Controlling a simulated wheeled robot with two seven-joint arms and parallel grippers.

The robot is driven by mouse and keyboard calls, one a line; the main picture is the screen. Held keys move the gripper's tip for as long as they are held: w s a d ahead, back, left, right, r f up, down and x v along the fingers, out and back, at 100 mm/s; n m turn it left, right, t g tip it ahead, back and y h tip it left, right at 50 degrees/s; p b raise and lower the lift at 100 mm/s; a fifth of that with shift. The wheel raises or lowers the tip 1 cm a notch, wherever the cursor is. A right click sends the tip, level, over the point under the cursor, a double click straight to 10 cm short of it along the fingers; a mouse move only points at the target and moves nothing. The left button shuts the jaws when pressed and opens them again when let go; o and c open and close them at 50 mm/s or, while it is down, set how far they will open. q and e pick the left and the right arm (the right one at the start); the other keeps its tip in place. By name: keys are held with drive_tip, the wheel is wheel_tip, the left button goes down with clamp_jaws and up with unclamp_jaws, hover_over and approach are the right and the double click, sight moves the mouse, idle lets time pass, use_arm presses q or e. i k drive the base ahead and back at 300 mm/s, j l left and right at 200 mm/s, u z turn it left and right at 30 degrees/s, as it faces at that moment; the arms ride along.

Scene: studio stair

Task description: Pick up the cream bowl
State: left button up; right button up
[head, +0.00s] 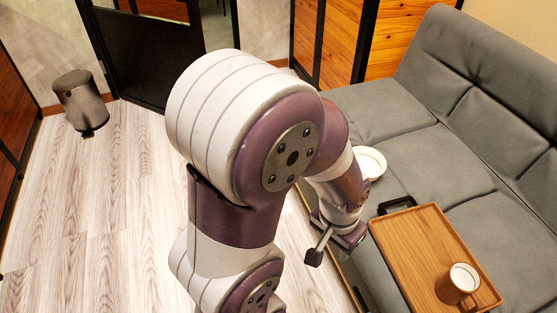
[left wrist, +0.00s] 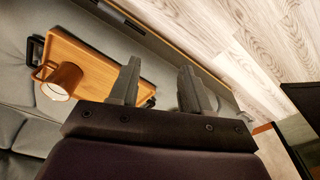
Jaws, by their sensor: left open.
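The cream bowl (head: 371,161) sits on the grey sofa seat in the head view, behind my left arm, which hides its left part. I cannot see the bowl in the left wrist view. My left gripper (head: 334,246) is in front of and below the bowl in the head view, beside the sofa's front edge and left of the tray, clear of the bowl. In the left wrist view its two fingers (left wrist: 160,85) stand apart with nothing between them. My right gripper is not in view.
A wooden tray (head: 420,250) with black handles lies on the sofa (head: 465,185), bearing a brown mug (head: 455,286) with a pale inside. The tray is close to my left gripper. A dark bin (head: 80,98) stands at the far left. The wood floor (head: 100,210) is clear.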

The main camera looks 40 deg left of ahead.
sight(371, 162)
drive_tip(key=u, duration=0.85)
drive_tip(key=i+j+z, duration=0.1)
drive_tip(key=z, duration=1.5)
drive_tip(key=j+z, duration=0.3)
drive_tip(key=j, duration=0.15)
drive_tip(key=k+j+z, duration=0.1)
drive_tip(key=j+z, duration=0.25)
drive_tip(key=k+j+z, duration=0.15)
drive_tip(key=j+z, duration=0.15)
drive_tip(key=j, duration=0.15)
drive_tip(key=k+j+z, duration=0.2)
drive_tip(key=j+z, duration=0.15)
drive_tip(key=k+j, duration=0.1)
drive_tip(key=j, duration=0.4)
drive_tip(key=k+j, duration=0.1)
drive_tip(key=j, duration=0.45)
drive_tip(key=k+j, duration=0.15)
drive_tip(key=j, duration=0.35)
